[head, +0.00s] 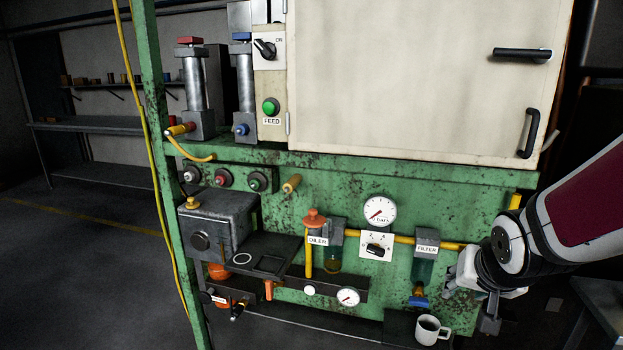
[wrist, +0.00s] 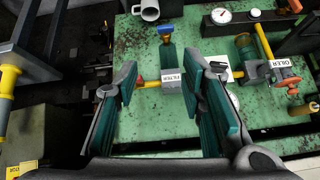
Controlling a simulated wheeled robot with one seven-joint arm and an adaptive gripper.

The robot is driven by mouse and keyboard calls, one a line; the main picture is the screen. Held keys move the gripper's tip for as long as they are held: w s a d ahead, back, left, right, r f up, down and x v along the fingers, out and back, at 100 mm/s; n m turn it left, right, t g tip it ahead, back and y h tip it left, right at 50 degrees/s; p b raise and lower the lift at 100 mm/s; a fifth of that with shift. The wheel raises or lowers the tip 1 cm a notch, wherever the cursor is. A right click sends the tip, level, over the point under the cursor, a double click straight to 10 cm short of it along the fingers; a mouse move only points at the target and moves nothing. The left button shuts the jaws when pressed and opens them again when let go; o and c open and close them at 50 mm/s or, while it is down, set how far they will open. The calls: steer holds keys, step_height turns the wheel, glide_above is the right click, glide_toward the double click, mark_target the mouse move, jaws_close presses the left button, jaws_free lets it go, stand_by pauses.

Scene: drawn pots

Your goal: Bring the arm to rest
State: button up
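My gripper (head: 462,278) is at the lower right of the green machine in the head view, to the right of the filter (head: 427,248) and its blue-handled valve. In the wrist view my gripper (wrist: 160,72) is open, its two teal-padded fingers apart with nothing held. The filter label (wrist: 174,78) shows in the gap between the fingers. I cannot tell how far the fingertips are from the filter. My arm comes in from the right edge of the head view.
A white mug (head: 431,330) stands on a dark ledge below the gripper. A yellow pipe (head: 403,239) runs along the panel past the oiler (head: 318,240) and gauge (head: 379,211). A dark table (head: 603,300) stands at right. Open floor (head: 80,260) lies at left.

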steer(key=s+a+r+n+g+y+p, duration=0.1)
steer(key=s+a+r, duration=0.3)
steer(key=s, duration=0.7)
steer(key=s+a+r+n+g+y+p, duration=0.1)
steer(key=s+r, duration=0.5)
steer(key=s, duration=0.6)
steer(key=a+n+g+p, duration=0.1)
steer(key=a+n, duration=0.1)
steer(key=a, duration=0.1)
steer(key=shift+r+n, duration=0.25)
steer(key=shift+n, duration=0.05)
